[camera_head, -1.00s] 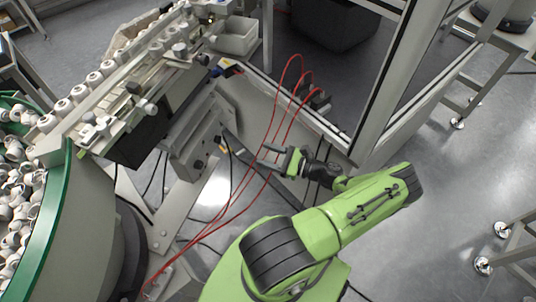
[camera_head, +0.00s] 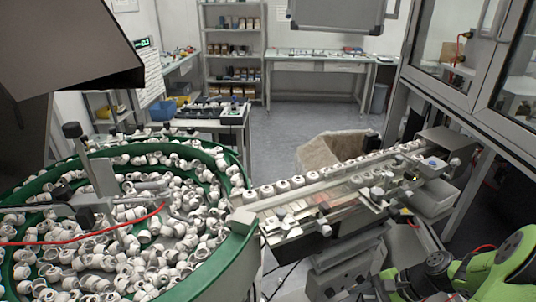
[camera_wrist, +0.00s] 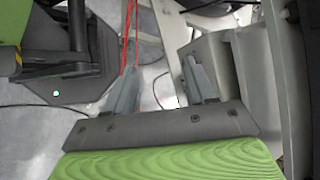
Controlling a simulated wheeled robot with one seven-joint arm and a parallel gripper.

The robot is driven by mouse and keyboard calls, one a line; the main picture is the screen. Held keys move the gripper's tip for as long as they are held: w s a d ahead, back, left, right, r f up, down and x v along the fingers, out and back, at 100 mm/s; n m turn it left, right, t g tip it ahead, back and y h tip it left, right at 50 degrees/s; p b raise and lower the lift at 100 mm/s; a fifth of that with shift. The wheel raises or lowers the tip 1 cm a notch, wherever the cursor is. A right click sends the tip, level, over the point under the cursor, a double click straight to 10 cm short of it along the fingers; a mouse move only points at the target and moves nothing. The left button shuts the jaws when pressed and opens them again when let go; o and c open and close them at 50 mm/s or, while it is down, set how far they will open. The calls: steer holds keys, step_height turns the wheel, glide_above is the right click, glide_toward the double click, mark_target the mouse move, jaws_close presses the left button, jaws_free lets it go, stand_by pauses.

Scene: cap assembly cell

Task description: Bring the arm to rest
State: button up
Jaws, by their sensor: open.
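My gripper (camera_wrist: 160,78) shows in the wrist view with its two grey fingers apart and nothing between them. Red cables and a grey floor lie beyond the fingers. In the head view my green arm (camera_head: 502,265) shows only in part at the lower right corner, folded low beside the conveyor's machine frame. The fingers cannot be made out clearly there.
A green-rimmed bowl (camera_head: 212,274) full of white caps fills the left. A conveyor track (camera_head: 335,186) with a row of caps runs right from it. A glazed frame (camera_head: 455,85) stands at the right. Open floor (camera_head: 300,118) lies behind.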

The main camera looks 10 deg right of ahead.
steer(key=s+a+r+n+g+h+p, duration=0.1)
steer(key=a+r+n+h, duration=0.2)
steer(key=a+r+n, duration=0.4)
steer(key=a+r+n+g+h+p, duration=0.1)
steer(key=a+r+n+h, duration=0.2)
steer(key=r, duration=0.6)
steer(key=s+a+r+n+t+h+p, duration=0.1)
steer(key=s+a+r+n+t+p, duration=0.1)
steer(key=s+a+r+n+t, duration=0.2)
steer(key=s+a+r+n, duration=0.1)
steer(key=s+a+r, duration=0.2)
steer(key=s+r, duration=0.1)
steer(key=shift+s+r+n, duration=0.3)
steer(key=shift+s+r, duration=0.1)
steer(key=shift+s, duration=0.3)
steer(key=shift+a, duration=0.1)
